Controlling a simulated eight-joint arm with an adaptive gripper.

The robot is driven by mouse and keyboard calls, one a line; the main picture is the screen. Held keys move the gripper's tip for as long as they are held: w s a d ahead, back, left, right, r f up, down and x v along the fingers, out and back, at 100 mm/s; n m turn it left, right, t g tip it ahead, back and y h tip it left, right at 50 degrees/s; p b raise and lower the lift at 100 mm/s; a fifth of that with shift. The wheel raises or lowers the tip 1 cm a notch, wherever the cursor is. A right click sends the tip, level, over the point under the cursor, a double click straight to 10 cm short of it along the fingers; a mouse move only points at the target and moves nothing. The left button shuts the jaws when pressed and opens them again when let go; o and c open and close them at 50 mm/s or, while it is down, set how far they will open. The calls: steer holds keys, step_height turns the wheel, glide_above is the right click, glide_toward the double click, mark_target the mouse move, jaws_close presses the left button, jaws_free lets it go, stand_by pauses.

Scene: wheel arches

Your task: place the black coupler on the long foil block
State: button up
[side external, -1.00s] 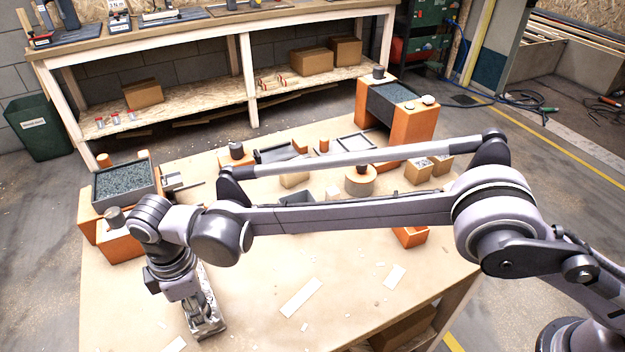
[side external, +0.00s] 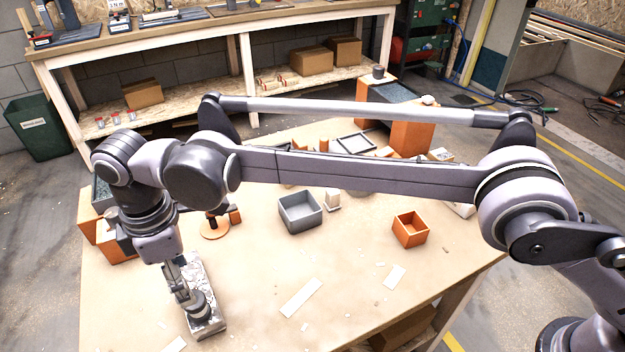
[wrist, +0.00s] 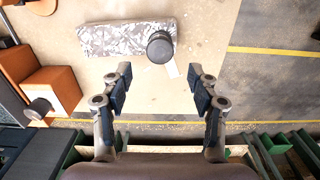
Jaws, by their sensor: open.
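The long foil block (side external: 212,325) is a crinkled silver bar lying flat near the table's front left edge. It also shows at the top of the wrist view (wrist: 115,38). The black coupler (wrist: 160,47) is a short dark cylinder standing on the block, near its right end in the wrist view. In the side view the coupler (side external: 203,306) is near the block's front end, partly behind my fingers. My gripper (wrist: 160,80) is open and empty, its fingertips apart from the coupler. In the side view my gripper (side external: 184,296) is above the block.
A grey open bin (side external: 300,228) and an orange open box (side external: 410,244) stand mid-table. Orange blocks (wrist: 50,85) with a grey cylinder (wrist: 40,106) are left of the foil block. White strips lie on the otherwise clear front tabletop (side external: 255,270).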

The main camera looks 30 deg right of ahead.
steer(key=w+d+r+m+t, duration=0.1)
steer(key=w+d+r+m, duration=0.2)
steer(key=d, duration=0.5)
steer(key=w+d+r+m+t+y, duration=0.1)
steer(key=d+r+m, duration=0.1)
steer(key=d+r, duration=0.5)
steer(key=w+d+r+m+t, duration=0.1)
steer(key=w+d+r+m, duration=0.15)
steer(key=d, duration=0.75)
steer(key=s+d+f+m+t, duration=0.1)
steer(key=s+d+m, duration=0.25)
steer(key=d, duration=0.45)
steer(key=s+d+m+t, duration=0.15)
steer(key=s+d, duration=0.25)
steer(key=d, duration=0.4)
steer(key=s+d+f+m+t+h, duration=0.1)
steer(key=s+d+f+m, duration=0.4)
steer(key=d, duration=0.5)
steer(key=s+f, duration=0.2)
steer(key=s, duration=0.1)
steer(key=shift+s+f+t, duration=0.2)
steer(key=shift+s+t, duration=0.15)
steer(key=shift+s, duration=0.05)
